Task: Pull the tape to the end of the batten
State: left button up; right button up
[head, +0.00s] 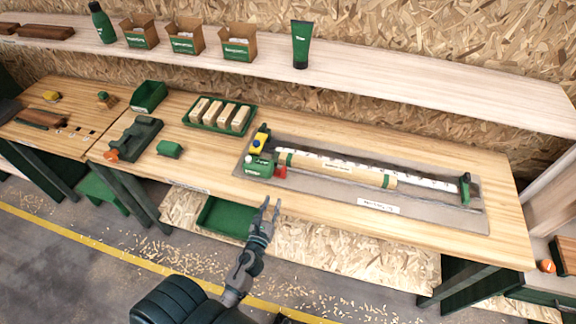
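The batten (335,169) is a pale wooden bar with a green band near each end, lying on a grey mat (420,213). A yellow and dark block (260,139) and a green and white block with a red part (259,166) sit at its left end; I cannot tell surely which is the tape's case. A white marked strip (425,181) runs behind the batten to a green upright piece (464,188) at the mat's right end. My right gripper is not visible.
A green tray of wooden blocks (220,116), a green block (170,149) and a dark green tool (134,138) stand left of the mat. The shelf (370,78) behind holds boxes and bottles. The bench right of the mat is clear. A green bin (222,217) sits below.

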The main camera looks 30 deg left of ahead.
aim_at(282, 173)
pick_arm(q)
jog(key=x, duration=0.5)
jog(key=a+x, duration=0.1)
jog(key=x, duration=0.3)
jog(key=p+x, duration=0.1)
jog(key=x, duration=0.4)
jog(key=shift+w+a+f, duration=0.1)
jog(key=shift+a+f, duration=0.1)
jog(key=shift+a, duration=0.1)
jog(key=shift+w+d, duration=0.25)
jog(key=shift+w, duration=0.35)
jog(key=shift+w+d+r, duration=0.1)
jog(key=shift+d, duration=0.2)
jog(key=shift+a, duration=0.25)
grip_shut()
jog(key=shift+a, duration=0.15)
